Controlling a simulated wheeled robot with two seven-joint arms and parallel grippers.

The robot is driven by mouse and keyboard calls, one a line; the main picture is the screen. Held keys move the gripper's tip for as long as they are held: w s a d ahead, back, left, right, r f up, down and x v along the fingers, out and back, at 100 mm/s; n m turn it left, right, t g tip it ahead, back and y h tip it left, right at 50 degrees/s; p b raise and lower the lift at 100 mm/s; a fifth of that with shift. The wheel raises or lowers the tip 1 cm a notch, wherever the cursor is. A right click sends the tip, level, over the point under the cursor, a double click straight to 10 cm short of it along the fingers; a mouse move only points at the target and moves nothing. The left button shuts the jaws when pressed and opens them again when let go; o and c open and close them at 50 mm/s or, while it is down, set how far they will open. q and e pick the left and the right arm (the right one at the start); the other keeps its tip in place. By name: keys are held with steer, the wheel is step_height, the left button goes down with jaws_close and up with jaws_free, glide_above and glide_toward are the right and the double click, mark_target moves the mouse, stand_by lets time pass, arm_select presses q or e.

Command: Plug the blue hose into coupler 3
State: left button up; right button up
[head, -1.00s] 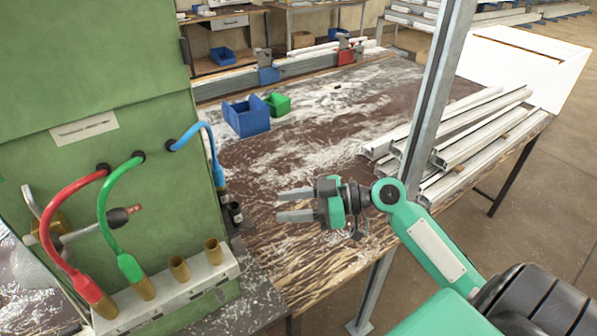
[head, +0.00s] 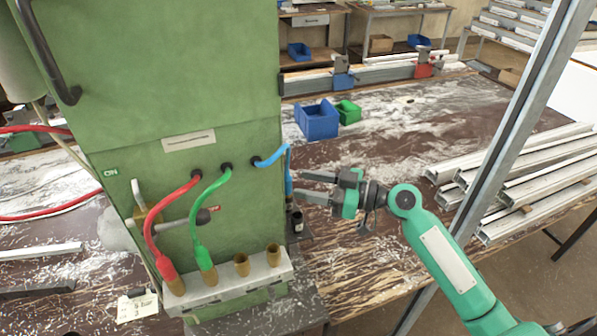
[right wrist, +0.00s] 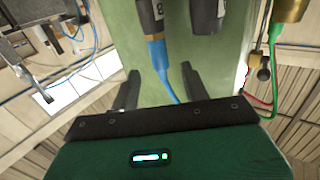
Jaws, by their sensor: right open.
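The blue hose (head: 272,160) leaves the green cabinet's right part, bends down and ends at a dark holder (head: 297,222) beside the cabinet. In the right wrist view, the blue hose (right wrist: 158,55) runs into a dark cylindrical end and lies between my finger lines; its depth is unclear. My right gripper (head: 302,186) is open and empty, fingertips just right of the hose. It also shows in the right wrist view (right wrist: 160,88). Coupler 3, seemingly the third brass socket (head: 241,264) from the left on the grey block, is empty. My left gripper is out of view.
The red hose (head: 150,225) and green hose (head: 200,210) sit in the first two sockets; the fourth socket (head: 273,252) is empty. Blue and green bins (head: 316,122) are behind.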

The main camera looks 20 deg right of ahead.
mark_target(290, 176)
steer(key=shift+p+x, duration=0.5)
steer(key=shift+x, duration=1)
jaws_close()
steer(key=c, duration=0.8)
jaws_free()
jaws_close()
steer(key=shift+r, duration=0.6)
steer(key=shift+r, duration=0.2)
